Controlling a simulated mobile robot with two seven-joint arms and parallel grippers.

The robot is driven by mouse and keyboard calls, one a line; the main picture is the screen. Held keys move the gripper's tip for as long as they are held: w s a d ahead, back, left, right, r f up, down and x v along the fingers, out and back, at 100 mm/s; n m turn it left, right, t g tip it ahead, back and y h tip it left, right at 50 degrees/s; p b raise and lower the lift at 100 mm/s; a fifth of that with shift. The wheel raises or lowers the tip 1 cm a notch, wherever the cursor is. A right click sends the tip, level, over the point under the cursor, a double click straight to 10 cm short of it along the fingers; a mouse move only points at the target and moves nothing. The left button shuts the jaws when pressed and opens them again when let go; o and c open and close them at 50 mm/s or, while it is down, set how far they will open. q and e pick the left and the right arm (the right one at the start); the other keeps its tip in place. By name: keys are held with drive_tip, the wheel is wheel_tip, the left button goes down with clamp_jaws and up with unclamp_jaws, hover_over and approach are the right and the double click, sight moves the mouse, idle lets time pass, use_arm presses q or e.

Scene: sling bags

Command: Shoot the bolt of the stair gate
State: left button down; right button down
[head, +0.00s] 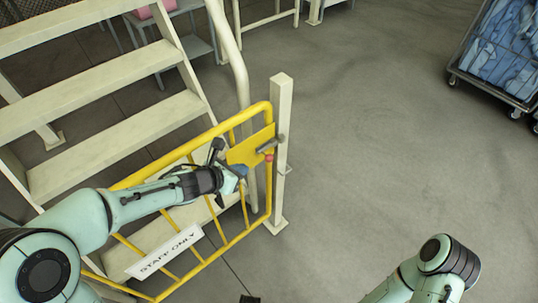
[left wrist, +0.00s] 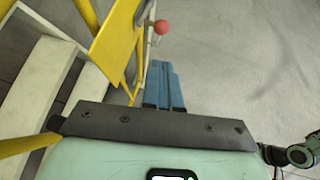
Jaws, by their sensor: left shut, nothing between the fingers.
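The yellow stair gate (head: 219,240) stands across the foot of the steps, its free edge beside a cream post (head: 281,185). A yellow plate (head: 245,151) at its top corner carries a grey bolt (head: 270,144) with a red knob (head: 269,158). The plate (left wrist: 112,38) and red knob (left wrist: 162,27) also show in the left wrist view. I cannot tell whether the bolt enters the post. My left gripper (head: 241,171) is shut and empty, just left of and below the knob; its blue fingers (left wrist: 165,82) appear apart from it. My right gripper is out of view.
Cream steps (head: 110,75) rise behind the gate, with a handrail (head: 234,55) beside them. A "STAFF ONLY" sign (head: 166,252) hangs on the gate. A wheeled cage of blue cloth (head: 502,50) stands at the far right. The floor right of the post is clear.

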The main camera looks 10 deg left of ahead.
sight(269, 160)
use_arm(q)
drive_tip(key=shift+w+d, duration=0.15)
drive_tip(key=shift+w, duration=0.25)
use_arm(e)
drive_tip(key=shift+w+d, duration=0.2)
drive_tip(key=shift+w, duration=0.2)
